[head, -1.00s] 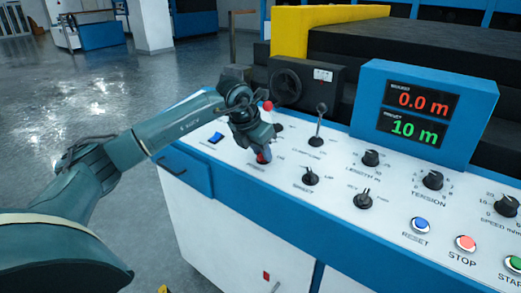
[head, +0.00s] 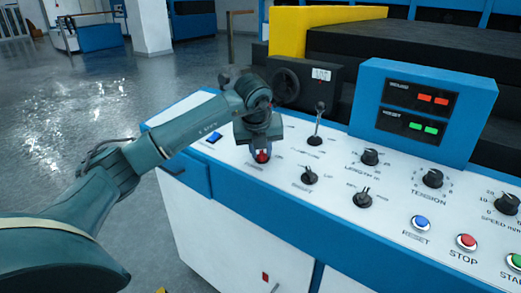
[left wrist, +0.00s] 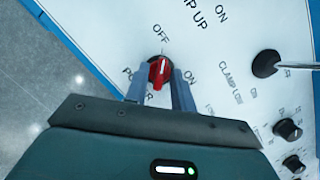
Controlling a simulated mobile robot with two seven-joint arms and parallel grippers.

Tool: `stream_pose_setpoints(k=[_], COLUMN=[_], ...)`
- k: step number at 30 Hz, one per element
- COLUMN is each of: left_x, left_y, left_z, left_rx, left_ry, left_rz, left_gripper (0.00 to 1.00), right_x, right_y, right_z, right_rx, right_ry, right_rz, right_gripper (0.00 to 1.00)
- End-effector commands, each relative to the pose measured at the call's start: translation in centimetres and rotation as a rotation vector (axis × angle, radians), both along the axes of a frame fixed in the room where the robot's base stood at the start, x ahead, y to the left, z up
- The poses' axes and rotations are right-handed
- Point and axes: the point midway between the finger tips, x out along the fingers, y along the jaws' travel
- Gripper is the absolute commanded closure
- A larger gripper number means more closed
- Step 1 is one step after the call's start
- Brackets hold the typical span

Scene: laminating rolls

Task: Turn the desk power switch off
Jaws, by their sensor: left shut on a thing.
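The power switch is a red rotary knob (head: 262,157) on the white sloped panel (head: 235,165) of the blue-edged desk. My left gripper (head: 261,151) points down at it and is shut on it. In the left wrist view, the knob (left wrist: 159,71) sits between my two grey fingers (left wrist: 160,80). Its white mark points up, roughly toward the printed OFF; ON is printed to its right. The POWER label is partly hidden by a finger. The display unit (head: 424,112) shows red and green dashes, with no numbers. My right gripper is not in view.
A clamp lever (head: 319,112) stands up to the right, and black knobs (head: 309,175) lie along the panel. Reset (head: 421,223) and stop (head: 466,241) buttons are near the front right.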

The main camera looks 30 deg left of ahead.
Motion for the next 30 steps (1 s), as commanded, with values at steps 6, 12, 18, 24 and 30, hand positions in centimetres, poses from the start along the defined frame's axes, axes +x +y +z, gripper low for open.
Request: stream_pose_setpoints(k=[6,12,18,24,30], left_x=[0.06,0.06,0.06,0.06,0.04], left_y=[-0.02,-0.02,-0.02,-0.02,-0.01], left_z=[0.09,0.08,0.08,0.07,0.04], left_rx=[-0.011,-0.015,-0.015,-0.015,-0.015], left_ry=[-0.001,0.0,-0.001,0.0,0.001], left_rz=[0.063,0.082,0.083,0.082,0.081], left_gripper=[0.98,0.98,0.98,0.69,0.68], right_x=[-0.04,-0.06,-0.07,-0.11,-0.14], right_y=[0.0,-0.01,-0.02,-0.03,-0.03], right_z=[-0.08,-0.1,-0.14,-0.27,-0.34], right_rx=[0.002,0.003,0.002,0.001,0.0], right_ry=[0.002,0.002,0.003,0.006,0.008], right_rz=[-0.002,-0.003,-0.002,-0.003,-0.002], right_gripper=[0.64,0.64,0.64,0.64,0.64])
